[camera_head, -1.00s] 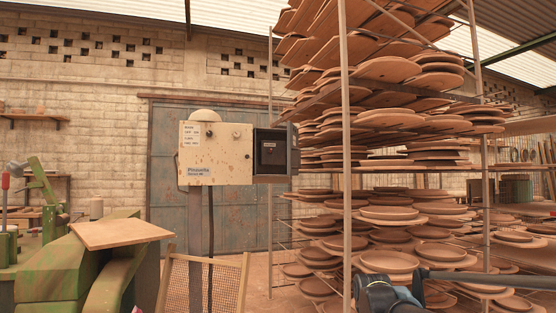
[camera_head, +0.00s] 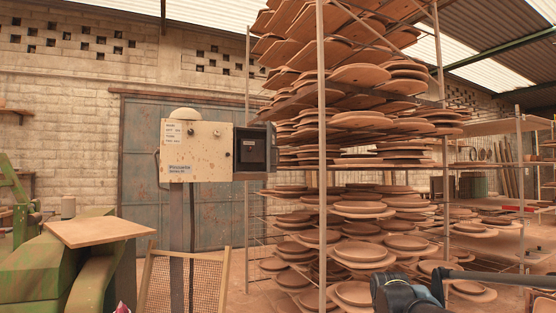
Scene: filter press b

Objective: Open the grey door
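A large grey-blue metal door (camera_head: 217,215) with worn, rusty patches stands in the block wall at the back left. It looks shut. A cream control box (camera_head: 205,153) on a post stands in front and hides part of it. A small dark grey housing (camera_head: 252,150) with a darker recessed front is attached at the box's right side; I cannot tell whether it has a door of its own. Dark links of my arm show at the bottom right, in front of the rack. No gripper fingers are visible, and no part of my arm touches the door or the box.
A tall rack (camera_head: 322,200) full of brown boards and discs fills the middle. A green machine (camera_head: 45,265) with a wooden board (camera_head: 98,231) on top stands at the lower left. A wood-framed mesh panel (camera_head: 185,283) stands below the box. More shelving (camera_head: 520,170) is at the right.

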